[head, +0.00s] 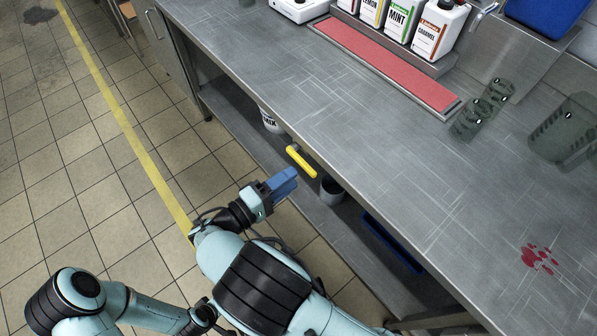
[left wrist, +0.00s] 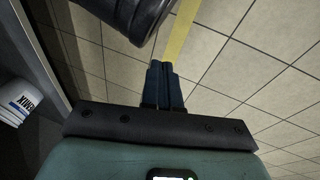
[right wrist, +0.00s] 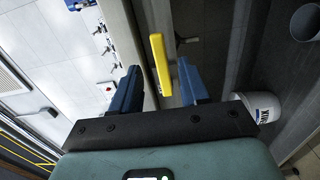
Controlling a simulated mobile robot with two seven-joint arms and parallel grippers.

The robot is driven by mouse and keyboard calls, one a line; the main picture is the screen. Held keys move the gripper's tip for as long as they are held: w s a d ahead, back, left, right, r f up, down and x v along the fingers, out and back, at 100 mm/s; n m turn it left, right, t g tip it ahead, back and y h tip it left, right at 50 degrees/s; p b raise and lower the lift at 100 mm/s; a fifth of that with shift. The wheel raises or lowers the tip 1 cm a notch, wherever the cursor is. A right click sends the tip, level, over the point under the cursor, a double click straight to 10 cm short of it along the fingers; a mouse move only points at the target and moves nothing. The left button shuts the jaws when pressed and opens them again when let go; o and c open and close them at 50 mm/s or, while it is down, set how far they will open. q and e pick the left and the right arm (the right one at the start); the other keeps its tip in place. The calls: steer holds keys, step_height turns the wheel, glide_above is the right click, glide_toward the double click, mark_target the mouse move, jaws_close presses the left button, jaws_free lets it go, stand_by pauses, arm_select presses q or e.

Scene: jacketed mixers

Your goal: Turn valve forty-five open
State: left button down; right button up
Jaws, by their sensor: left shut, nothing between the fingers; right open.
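A yellow valve handle (head: 301,162) sticks out at the bench's front edge. No number is readable on it. In the right wrist view the yellow handle (right wrist: 160,64) appears between the two finger lines. My right gripper (head: 284,183) is open, with its blue fingers just short of the handle in the head view. I see no contact, and its fingers (right wrist: 158,72) hold nothing. My left gripper (left wrist: 161,66) is shut and empty above the tiled floor, in the left wrist view. The handle does not show there.
The steel bench (head: 330,100) has a lower shelf holding a white tub (head: 270,120), a grey cylinder (head: 331,190) and a blue item (head: 392,243). Tiled floor (head: 60,180) is open at left.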

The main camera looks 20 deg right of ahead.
mark_target(305, 169)
arm_select(q)
steer(key=shift+s+a+f+g, duration=0.15)
steer(key=shift+s+f+g, duration=0.15)
steer(key=shift+s+f, duration=0.45)
arm_select(e)
steer(key=shift+x, duration=2)
